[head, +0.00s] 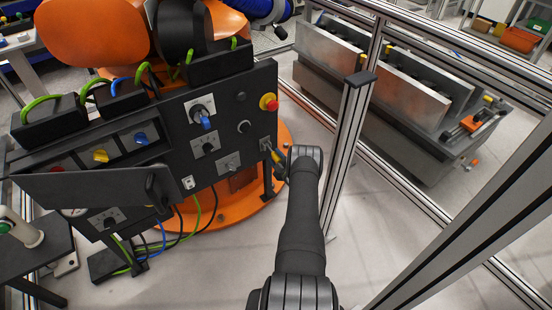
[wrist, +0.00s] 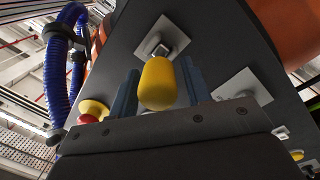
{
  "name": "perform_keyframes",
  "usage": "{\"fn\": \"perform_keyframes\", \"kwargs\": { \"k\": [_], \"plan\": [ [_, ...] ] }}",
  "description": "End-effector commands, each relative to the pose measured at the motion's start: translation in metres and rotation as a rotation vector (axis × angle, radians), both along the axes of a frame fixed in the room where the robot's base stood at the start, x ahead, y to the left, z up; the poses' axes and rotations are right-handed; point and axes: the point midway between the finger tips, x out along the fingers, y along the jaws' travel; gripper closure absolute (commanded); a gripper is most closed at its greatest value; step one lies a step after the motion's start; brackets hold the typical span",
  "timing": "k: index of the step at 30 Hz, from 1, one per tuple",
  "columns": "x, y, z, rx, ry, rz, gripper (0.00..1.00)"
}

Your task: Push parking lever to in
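A lever with a yellow knob (head: 267,147) sits at the lower right of the dark control panel; I take it to be the parking lever. In the wrist view its yellow knob (wrist: 158,85) points toward the camera, below a square metal plate on the panel. My gripper (head: 280,162) is at this lever in the head view, its fingers hard to make out. In the wrist view my gripper (wrist: 158,88) has its two blue-grey fingers apart, one on each side of the knob. Whether they touch it cannot be told.
A red and yellow emergency button (head: 269,102) is just above the lever. A blue-handled switch (head: 205,121) and other switches fill the panel (head: 235,100). An aluminium frame post (head: 345,150) stands to the right of my arm. Open floor lies below the panel.

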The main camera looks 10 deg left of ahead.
Motion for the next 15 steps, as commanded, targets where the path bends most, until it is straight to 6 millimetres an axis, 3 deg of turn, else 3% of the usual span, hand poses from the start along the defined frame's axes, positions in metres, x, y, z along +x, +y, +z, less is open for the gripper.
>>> {"fn": "perform_keyframes", "kwargs": {
  "k": [1,6,15],
  "plan": [
    [0.0000,0.0000,0.0001,0.000,0.000,0.000,0.66],
    [-0.0001,-0.0001,0.0002,0.000,0.000,0.000,1.00],
    [0.0007,0.0000,0.0033,-0.013,0.011,0.001,1.00]
  ]
}}
